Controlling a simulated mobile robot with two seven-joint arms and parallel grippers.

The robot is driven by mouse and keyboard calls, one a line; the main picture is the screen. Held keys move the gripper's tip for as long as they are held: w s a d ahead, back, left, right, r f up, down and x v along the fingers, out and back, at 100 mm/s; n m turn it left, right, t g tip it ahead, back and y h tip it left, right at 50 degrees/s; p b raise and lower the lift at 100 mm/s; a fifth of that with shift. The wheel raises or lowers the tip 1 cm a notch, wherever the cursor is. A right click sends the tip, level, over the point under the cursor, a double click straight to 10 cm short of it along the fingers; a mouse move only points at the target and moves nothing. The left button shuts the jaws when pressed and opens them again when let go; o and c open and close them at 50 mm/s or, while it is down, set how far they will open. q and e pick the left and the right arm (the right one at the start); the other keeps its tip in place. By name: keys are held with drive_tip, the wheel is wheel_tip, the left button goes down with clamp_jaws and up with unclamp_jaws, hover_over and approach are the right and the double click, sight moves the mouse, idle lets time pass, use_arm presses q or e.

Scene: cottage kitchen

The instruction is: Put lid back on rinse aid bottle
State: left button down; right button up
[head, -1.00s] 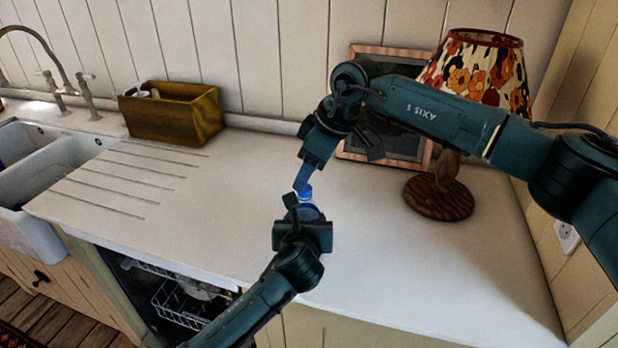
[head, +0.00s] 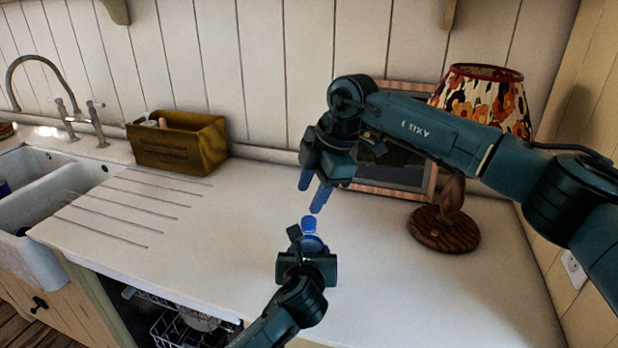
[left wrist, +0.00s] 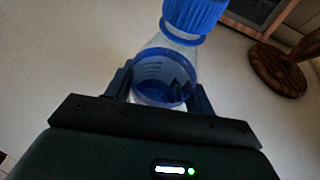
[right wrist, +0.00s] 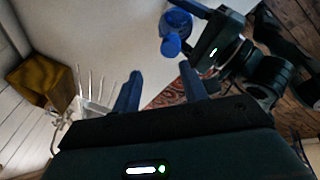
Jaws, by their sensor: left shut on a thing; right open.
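The rinse aid bottle (left wrist: 165,75) is clear with blue liquid low inside. Its blue ribbed lid (left wrist: 193,14) sits at the top of the neck; I cannot tell whether it is fully screwed down. My left gripper (head: 308,248) is shut around the bottle and holds it upright at the counter. The lid (head: 308,222) also shows above this gripper in the head view. My right gripper (head: 312,198) is open and empty just above the lid, apart from it. In the right wrist view the bottle (right wrist: 177,22) lies beyond the open fingers (right wrist: 160,90).
A wooden lamp (head: 443,228) and a framed picture (head: 395,178) stand behind my right arm. A wooden caddy (head: 177,143) and sink (head: 45,195) are at the left. The open dishwasher (head: 180,325) is below the counter. The counter (head: 220,225) around the bottle is clear.

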drive_tip(key=n, duration=0.6)
drive_tip(key=shift+w+a+r+h, duration=0.1)
drive_tip(key=shift+w+r+h, duration=0.05)
drive_tip(key=shift+h, duration=0.15)
drive_tip(key=n, duration=0.4)
drive_tip(key=shift+r, duration=0.1)
drive_tip(key=n, duration=0.4)
drive_tip(key=shift+w+r+n+h, duration=0.1)
drive_tip(key=shift+n+h, duration=0.2)
drive_tip(key=n, duration=0.6)
drive_tip(key=shift+a+r, duration=0.1)
drive_tip(key=shift+r, duration=0.05)
drive_tip(key=n, duration=0.4)
drive_tip(key=shift+r+g+h, duration=0.1)
drive_tip(key=shift+g+h, duration=0.2)
drive_tip(key=n, duration=0.4)
drive_tip(key=shift+r, duration=0.1)
drive_tip(key=n, duration=0.6)
drive_tip(key=shift+a+r+h, duration=0.1)
drive_tip(key=shift+r+h, duration=0.1)
drive_tip(key=shift+h, duration=0.2)
drive_tip(key=n, duration=0.4)
drive_tip(key=shift+r+n+g, duration=0.1)
drive_tip(key=shift+n+g, duration=0.2)
drive_tip(key=n, duration=0.5)
drive_tip(key=shift+s+r+n+h, duration=0.2)
drive_tip(key=shift+s+n+h, duration=0.1)
drive_tip(key=shift+n, duration=0.1)
drive_tip(key=n, duration=0.5)
drive_tip(key=shift+r, duration=0.1)
